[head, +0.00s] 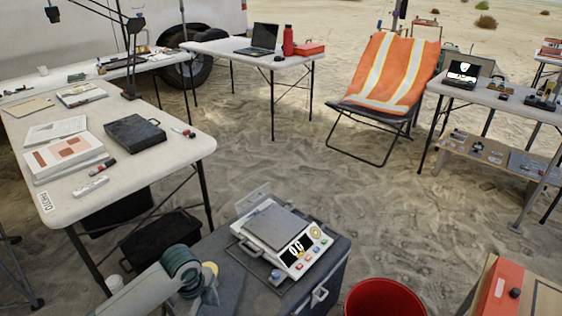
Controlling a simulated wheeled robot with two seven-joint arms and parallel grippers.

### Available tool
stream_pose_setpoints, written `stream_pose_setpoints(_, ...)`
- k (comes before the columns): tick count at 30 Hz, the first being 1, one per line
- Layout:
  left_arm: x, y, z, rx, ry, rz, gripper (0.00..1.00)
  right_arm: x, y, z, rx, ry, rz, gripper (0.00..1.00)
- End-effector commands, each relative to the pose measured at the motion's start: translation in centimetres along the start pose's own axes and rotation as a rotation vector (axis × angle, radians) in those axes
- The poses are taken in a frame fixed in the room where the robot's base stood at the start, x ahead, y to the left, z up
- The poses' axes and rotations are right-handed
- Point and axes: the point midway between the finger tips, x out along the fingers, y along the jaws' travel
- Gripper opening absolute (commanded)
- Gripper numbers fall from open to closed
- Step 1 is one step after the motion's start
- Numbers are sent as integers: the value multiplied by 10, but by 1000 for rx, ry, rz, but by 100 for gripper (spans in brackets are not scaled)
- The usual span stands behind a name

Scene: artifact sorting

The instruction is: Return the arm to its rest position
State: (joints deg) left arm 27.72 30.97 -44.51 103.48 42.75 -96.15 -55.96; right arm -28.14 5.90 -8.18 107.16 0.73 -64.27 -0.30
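My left arm (150,292) comes in at the bottom left, grey with a teal round joint (182,268). It overlaps the left side of a dark case (240,300) that bears a scale. I see no gripper fingers on it; its lower part runs down to the bottom edge. My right arm and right gripper do not show. The scale (272,224) has a grey plate with nothing on it and a lit display.
A white table (185,165) with papers and a black case (135,133) stands at left. A red bucket (385,298) and a red-topped box (500,292) are at bottom right. An orange folding chair (388,75) and other tables stand behind. The sandy middle is clear.

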Motion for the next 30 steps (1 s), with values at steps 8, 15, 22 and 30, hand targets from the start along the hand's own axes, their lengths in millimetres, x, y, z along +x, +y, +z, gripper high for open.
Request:
stream_pose_setpoints(8,19,40,-49,-194,83,-56,66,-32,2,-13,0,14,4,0)
stream_pose_setpoints(15,25,88,-81,-509,166,-117,66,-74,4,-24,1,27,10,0)
stream_pose_setpoints(22,21,139,-84,-864,207,-164,66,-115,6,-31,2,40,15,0)
stream_pose_setpoints(30,9,197,-63,-1233,192,-214,66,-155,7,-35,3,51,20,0)
